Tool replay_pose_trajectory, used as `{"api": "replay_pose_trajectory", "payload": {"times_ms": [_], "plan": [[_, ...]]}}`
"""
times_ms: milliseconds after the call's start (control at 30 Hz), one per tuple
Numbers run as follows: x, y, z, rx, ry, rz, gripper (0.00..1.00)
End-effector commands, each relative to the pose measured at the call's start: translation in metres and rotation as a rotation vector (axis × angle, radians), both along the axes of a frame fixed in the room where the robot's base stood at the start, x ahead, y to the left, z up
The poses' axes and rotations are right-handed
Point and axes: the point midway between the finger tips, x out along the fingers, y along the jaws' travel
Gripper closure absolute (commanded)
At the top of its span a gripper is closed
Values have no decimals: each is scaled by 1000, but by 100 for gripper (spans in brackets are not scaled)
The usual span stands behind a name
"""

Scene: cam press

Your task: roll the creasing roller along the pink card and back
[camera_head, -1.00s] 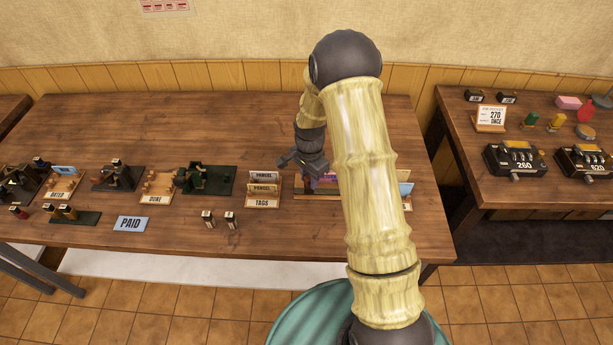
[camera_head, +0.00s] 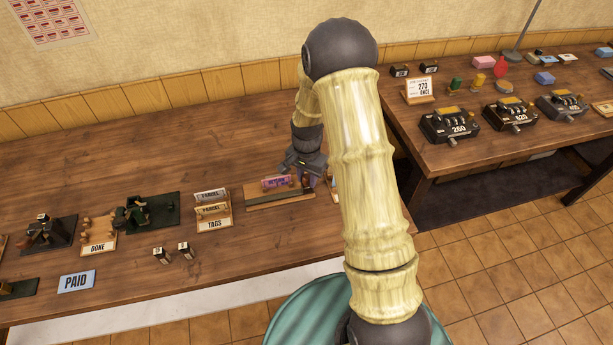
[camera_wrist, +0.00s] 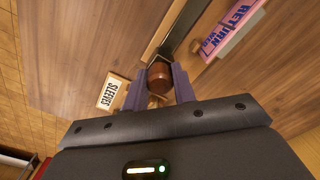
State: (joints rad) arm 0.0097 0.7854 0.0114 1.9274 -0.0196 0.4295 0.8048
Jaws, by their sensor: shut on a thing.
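The pink card (camera_head: 276,183), lettered "RETURN", lies along the back of a wooden board (camera_head: 262,206) with a dark strip. The card also shows in the wrist view (camera_wrist: 232,30), at the upper right. My gripper (camera_head: 311,180) is low over the board's right end. In the wrist view my gripper (camera_wrist: 158,88) has its two purple fingers shut on a round brown knob, seemingly the handle of the creasing roller (camera_wrist: 160,74). The roller's lower part is hidden, so I cannot tell whether it touches the card.
A "SLEEVES" sign (camera_wrist: 113,92) stands close to the left finger. A "TAGS" rack (camera_head: 214,222) is left of the board, with two small stamps (camera_head: 172,252) nearby. A second table (camera_head: 430,160) with numbered devices stands at right. The table behind the board is clear.

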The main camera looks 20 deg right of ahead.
Motion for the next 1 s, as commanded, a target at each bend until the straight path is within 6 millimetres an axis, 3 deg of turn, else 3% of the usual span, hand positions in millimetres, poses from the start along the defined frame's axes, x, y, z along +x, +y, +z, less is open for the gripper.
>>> {"api": "replay_pose_trajectory", "payload": {"times_ms": [467, 500, 600, 1000], "plan": [[1, -3, 1, -3, -3, 7, 100], [1, -3, 1, -4, -4, 7, 70], [1, -3, 1, -3, -3, 7, 51], [1, -1, 6, -1, -4, 8, 51]]}}
